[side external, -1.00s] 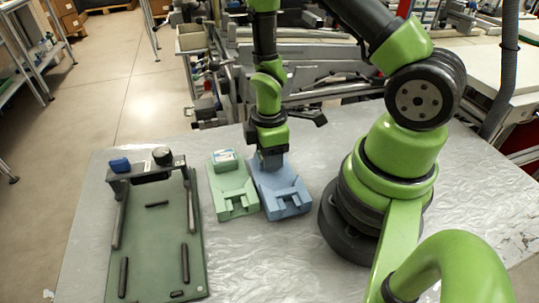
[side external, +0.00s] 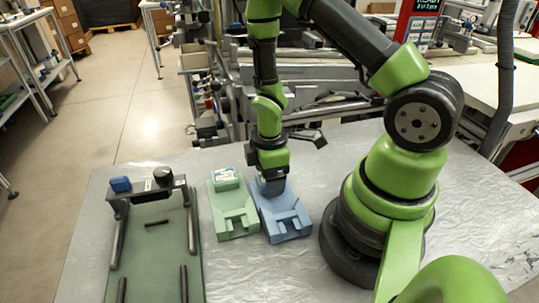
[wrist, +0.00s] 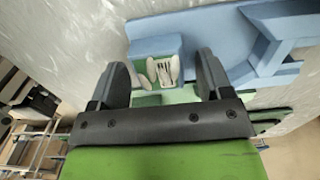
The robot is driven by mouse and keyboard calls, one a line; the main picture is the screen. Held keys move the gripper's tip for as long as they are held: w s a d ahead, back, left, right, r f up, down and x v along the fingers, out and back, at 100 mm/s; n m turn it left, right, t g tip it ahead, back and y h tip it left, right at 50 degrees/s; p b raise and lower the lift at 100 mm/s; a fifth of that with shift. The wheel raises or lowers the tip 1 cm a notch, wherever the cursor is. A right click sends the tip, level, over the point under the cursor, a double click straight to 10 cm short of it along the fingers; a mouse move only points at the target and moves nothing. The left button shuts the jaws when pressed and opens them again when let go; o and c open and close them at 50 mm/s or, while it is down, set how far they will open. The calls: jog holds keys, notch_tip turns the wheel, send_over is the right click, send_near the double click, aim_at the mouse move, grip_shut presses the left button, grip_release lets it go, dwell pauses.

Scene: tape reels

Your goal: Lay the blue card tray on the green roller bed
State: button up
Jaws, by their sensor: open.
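The blue card tray (side external: 286,222) lies on the metal table, left of my arm's base. It also shows at the top of the wrist view (wrist: 215,32), with a raised block at one end holding pale pieces. My gripper (side external: 272,187) is down at the tray's far end. In the wrist view my gripper (wrist: 163,62) is open, its two fingers on either side of the raised block. I cannot tell whether they touch it. The green roller bed (side external: 150,250) lies at the left of the table, with dark rails and a raised bar at its far end.
A pale green tray (side external: 236,220) with a card block on its far end stands close beside the blue tray, between it and the roller bed. The bed's raised bar carries a blue block (side external: 121,184) and a dark knob (side external: 163,175). The table front is clear.

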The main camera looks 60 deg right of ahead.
notch_tip(320, 180, up, 22)
jog(key=s+a+m+t, duration=0.1)
jog(key=a+m+t, duration=0.2)
jog(key=m, duration=0.3)
jog(key=s+a+r+m+t+y, duration=0.1)
jog(key=s+a+r+m+t, duration=0.2)
jog(key=s+r+m, duration=0.3)
jog(key=shift+a+r+t+y, duration=0.2)
jog(key=shift+r+t+y, duration=0.15)
jog(key=shift+r, duration=0.4)
jog(key=shift+o, duration=0.4)
jog(key=shift+s+a+r+m+t, duration=0.25)
jog(key=shift+s+m, duration=0.35)
